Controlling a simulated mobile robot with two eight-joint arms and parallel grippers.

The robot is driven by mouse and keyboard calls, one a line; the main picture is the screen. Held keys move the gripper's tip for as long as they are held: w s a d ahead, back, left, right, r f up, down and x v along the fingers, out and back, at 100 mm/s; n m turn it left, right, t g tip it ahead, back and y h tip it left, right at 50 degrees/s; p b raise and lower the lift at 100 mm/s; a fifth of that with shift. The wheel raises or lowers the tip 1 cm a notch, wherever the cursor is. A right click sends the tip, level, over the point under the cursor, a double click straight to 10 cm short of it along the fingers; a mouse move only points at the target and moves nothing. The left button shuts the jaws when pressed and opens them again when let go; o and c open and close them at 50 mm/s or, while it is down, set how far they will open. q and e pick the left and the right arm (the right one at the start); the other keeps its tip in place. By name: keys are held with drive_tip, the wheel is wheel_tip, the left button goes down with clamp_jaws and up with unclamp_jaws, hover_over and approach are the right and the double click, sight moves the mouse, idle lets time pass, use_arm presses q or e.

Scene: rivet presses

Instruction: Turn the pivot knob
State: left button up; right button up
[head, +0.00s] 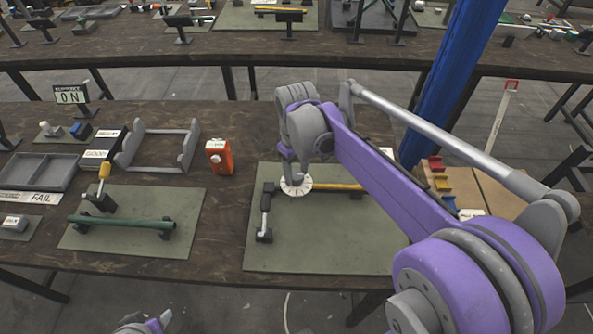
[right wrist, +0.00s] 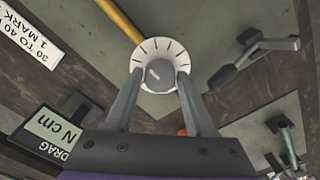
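The pivot knob is a grey knob (right wrist: 159,74) at the centre of a white dial with black tick marks (right wrist: 160,50). In the head view the dial (head: 296,185) sits at the end of a yellow rod (head: 335,187) on a green mat (head: 300,245). My right gripper (right wrist: 160,76) is over the dial, with one finger on each side of the knob. The fingers are apart, and narrow gaps seem to show beside the knob; contact is hard to tell.
A black lever stand (head: 264,215) is left of the dial. An orange device (head: 219,157) stands behind the mat's left side. Farther left are a green tube fixture (head: 122,222), a grey cradle (head: 157,148) and a FAIL tray (head: 38,172). A blue post (head: 455,75) rises at right.

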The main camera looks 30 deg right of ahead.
sight(296, 174)
drive_tip(key=o, duration=0.3)
wheel_tip(296, 174, up, 11)
drive_tip(key=shift+p, duration=0.45)
drive_tip(key=shift+f, duration=0.1)
idle(0.3)
drive_tip(key=s+a+f+m+t, duration=0.1)
drive_tip(key=s+a+f, duration=0.1)
drive_tip(key=s+f, duration=0.2)
drive_tip(key=s+a+f+t+p, duration=0.1)
drive_tip(key=s+a+f+t, duration=0.1)
drive_tip(key=s+f, duration=0.2)
drive_tip(key=s+a+f+m+t, duration=0.1)
drive_tip(key=s+a+f+t, duration=0.1)
drive_tip(key=s+f, duration=0.3)
drive_tip(key=shift+s+a+m, duration=0.15)
drive_tip(key=shift+s+a, duration=0.05)
drive_tip(key=shift+s, duration=0.35)
drive_tip(key=shift+s+a+m, duration=0.15)
drive_tip(key=shift+s+a, duration=0.05)
drive_tip(key=shift+s, duration=0.35)
